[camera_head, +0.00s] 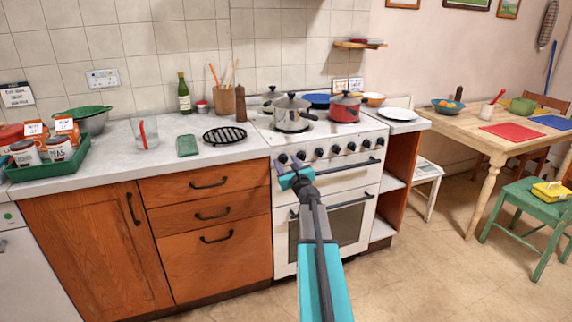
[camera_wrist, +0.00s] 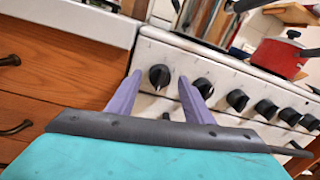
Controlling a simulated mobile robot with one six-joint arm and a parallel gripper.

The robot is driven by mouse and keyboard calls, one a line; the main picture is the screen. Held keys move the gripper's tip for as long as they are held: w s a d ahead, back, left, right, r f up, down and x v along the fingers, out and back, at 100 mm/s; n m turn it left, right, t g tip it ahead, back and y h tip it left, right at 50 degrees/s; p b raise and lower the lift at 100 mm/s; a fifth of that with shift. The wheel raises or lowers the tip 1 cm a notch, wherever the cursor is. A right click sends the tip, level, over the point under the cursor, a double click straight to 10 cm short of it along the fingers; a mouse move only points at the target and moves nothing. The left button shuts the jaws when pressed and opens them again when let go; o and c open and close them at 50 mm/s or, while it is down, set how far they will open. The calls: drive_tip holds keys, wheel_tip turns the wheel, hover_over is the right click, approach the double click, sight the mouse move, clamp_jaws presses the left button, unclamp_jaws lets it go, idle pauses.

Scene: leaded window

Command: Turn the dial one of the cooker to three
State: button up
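The white cooker (camera_head: 340,172) stands at the right end of the counter, with a row of several black dials along its front panel. The leftmost dial (camera_wrist: 159,77) shows in the wrist view with a light mark low on its face; it also shows in the head view (camera_head: 283,159). No numbers are legible. My gripper (camera_wrist: 160,75) is open, its two purple fingers apart, with the leftmost dial seen between their tips. I cannot tell whether either finger touches it. The second dial (camera_wrist: 203,87) lies just right of the right finger. In the head view my gripper (camera_head: 295,166) is before the panel's left end.
A dark oven handle (camera_head: 345,174) runs just below the dials. A steel pot (camera_head: 291,117) and a red pot (camera_head: 345,109) stand on the hob. Orange drawers (camera_head: 207,187) adjoin the cooker on the left.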

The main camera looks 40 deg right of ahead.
drive_tip(key=shift+s, duration=0.1)
drive_tip(key=v, duration=1.3)
drive_tip(key=shift+s, duration=0.3)
drive_tip(key=shift+a, duration=0.15)
idle(0.6)
